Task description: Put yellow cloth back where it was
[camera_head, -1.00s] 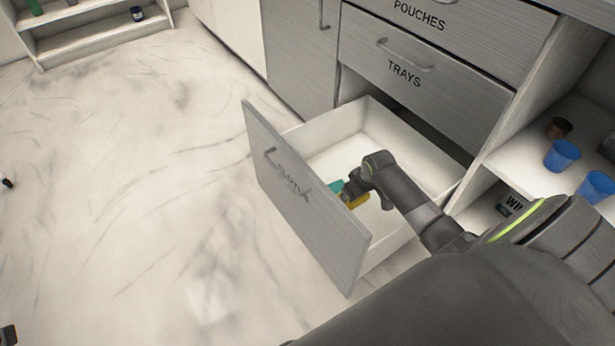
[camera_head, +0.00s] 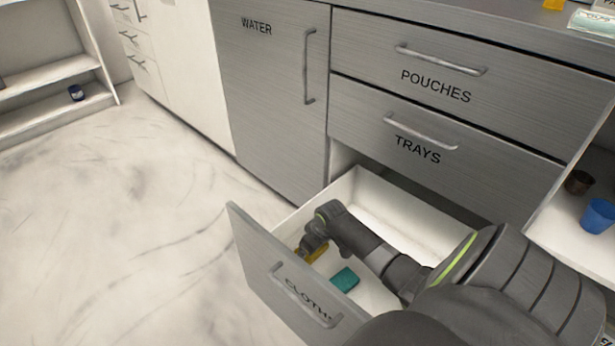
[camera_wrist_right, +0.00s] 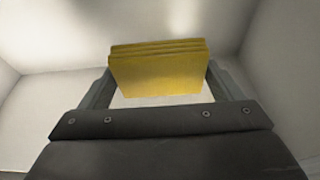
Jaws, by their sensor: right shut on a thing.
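The yellow cloth (camera_wrist_right: 158,72) is a folded block held between the fingers of my right gripper (camera_wrist_right: 157,88). In the head view the yellow cloth (camera_head: 316,252) shows partly, beneath my right gripper (camera_head: 308,246), inside the open drawer (camera_head: 283,290) labelled as cloths. The gripper is low in the drawer, near its front left corner; I cannot tell whether the cloth touches the floor. A teal cloth (camera_head: 345,279) lies on the drawer floor to the right of the yellow one. My left gripper is not in view.
Above the open drawer are the shut trays drawer (camera_head: 440,155) and pouches drawer (camera_head: 450,90). A water cupboard door (camera_head: 272,100) is to the left. A blue cup (camera_head: 598,215) stands on a shelf at right. The drawer's back part is bare.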

